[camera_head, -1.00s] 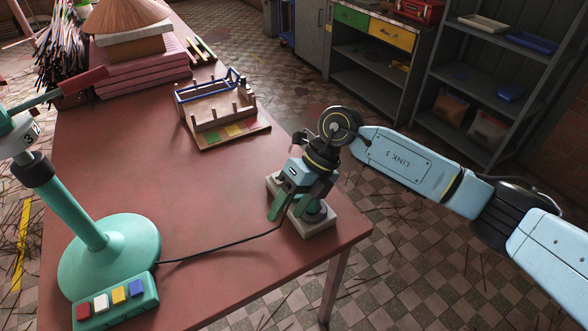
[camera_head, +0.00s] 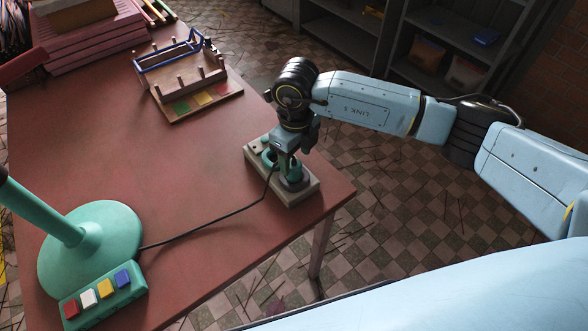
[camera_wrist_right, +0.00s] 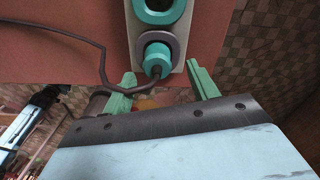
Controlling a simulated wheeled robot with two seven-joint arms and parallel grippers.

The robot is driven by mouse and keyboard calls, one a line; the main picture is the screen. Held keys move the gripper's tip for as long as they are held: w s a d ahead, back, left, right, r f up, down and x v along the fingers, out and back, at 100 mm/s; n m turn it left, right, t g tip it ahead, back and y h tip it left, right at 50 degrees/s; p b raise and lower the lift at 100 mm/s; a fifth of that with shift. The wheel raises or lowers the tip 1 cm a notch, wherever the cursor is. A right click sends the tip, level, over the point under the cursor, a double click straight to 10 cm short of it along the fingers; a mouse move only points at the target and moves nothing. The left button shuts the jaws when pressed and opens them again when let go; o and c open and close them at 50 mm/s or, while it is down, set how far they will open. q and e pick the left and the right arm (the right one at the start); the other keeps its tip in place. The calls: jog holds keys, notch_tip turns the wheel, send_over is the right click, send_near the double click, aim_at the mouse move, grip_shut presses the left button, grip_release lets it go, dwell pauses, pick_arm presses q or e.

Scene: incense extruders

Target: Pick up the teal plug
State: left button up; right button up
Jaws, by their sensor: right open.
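The teal plug (camera_wrist_right: 155,60) shows in the right wrist view, seated in a dark grey round socket on a pale block (camera_wrist_right: 178,62). A dark cable runs from its end. A thick teal ring (camera_wrist_right: 160,8) is on the same block beyond it. My right gripper (camera_wrist_right: 162,88) is open, its two teal fingers on either side of the plug's cable end, with nothing between them that I can see held. In the head view my right gripper (camera_head: 284,165) is over the block (camera_head: 301,192) near the table's corner and hides most of the plug. My left gripper is out of view.
The cable (camera_head: 205,226) runs across the red table (camera_head: 110,165) to a teal button box (camera_head: 104,297) by a round teal stand base (camera_head: 90,245). A wooden rack (camera_head: 188,78) with pegs stands farther back. The table's middle is clear.

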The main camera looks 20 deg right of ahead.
aim_at(294, 163)
notch_tip(294, 163, down, 4)
jog(key=shift+a+f, duration=0.15)
jog(key=shift+f, duration=0.05)
jog(key=shift+c, duration=0.3)
jog(key=c, duration=1)
jog(key=shift+r, duration=0.1)
